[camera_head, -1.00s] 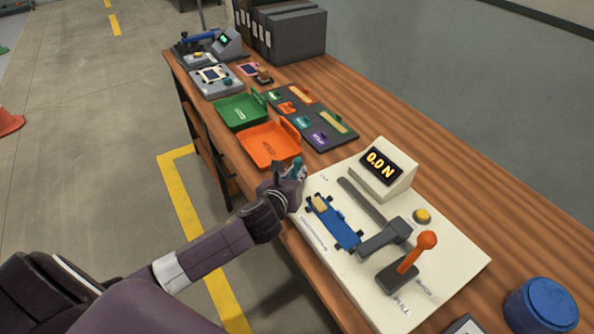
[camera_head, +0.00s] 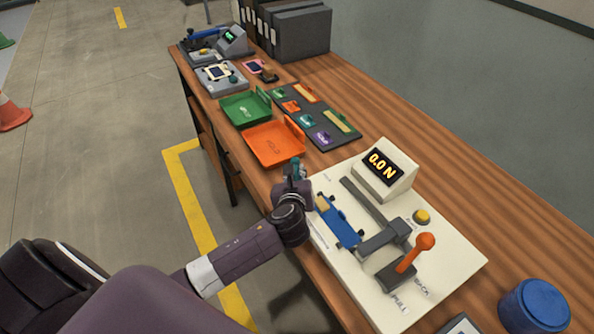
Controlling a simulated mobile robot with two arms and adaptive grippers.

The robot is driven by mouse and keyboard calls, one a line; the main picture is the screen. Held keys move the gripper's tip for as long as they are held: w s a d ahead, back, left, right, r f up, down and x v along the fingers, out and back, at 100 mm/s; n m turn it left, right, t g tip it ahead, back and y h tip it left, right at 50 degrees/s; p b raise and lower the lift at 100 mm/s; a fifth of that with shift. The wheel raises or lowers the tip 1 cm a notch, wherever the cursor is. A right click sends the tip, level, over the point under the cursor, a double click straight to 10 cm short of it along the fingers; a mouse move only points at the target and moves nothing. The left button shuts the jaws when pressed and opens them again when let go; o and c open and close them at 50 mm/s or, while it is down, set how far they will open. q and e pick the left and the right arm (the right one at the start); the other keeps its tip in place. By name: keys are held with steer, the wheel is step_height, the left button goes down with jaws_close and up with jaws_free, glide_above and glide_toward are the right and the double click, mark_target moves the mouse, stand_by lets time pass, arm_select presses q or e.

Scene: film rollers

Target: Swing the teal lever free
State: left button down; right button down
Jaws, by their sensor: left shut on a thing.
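My left gripper (camera_head: 293,176) is by the front edge of the bench, between the orange tray and the cream pull-test stand. It is shut on a small teal piece (camera_head: 295,166), mostly hidden by the fingers; I cannot tell its full shape. A small teal knob (camera_head: 233,79) shows on a grey fixture (camera_head: 221,78) farther along the bench, well away from the gripper. It is too small to tell how it is turned. My right gripper is not in view.
The cream stand (camera_head: 455,255) carries a blue carriage (camera_head: 341,226), an orange-knobbed handle (camera_head: 424,242) and a display reading 0.0 N. Green (camera_head: 246,108) and orange (camera_head: 273,146) trays and a dark mat (camera_head: 318,120) lie beyond. A blue round container (camera_head: 537,306) stands at right.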

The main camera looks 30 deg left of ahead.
arm_select(q)
steer(key=c, duration=2)
jaws_free()
steer(key=shift+w+a+r, duration=0.2)
steer(key=shift+r, duration=0.4)
steer(key=shift+o, duration=0.9)
steer(key=shift+s+d+f, duration=0.1)
steer(key=shift+f, duration=0.1)
steer(key=v, duration=1.2)
steer(key=shift+s+f, duration=0.1)
steer(key=shift+f, duration=0.05)
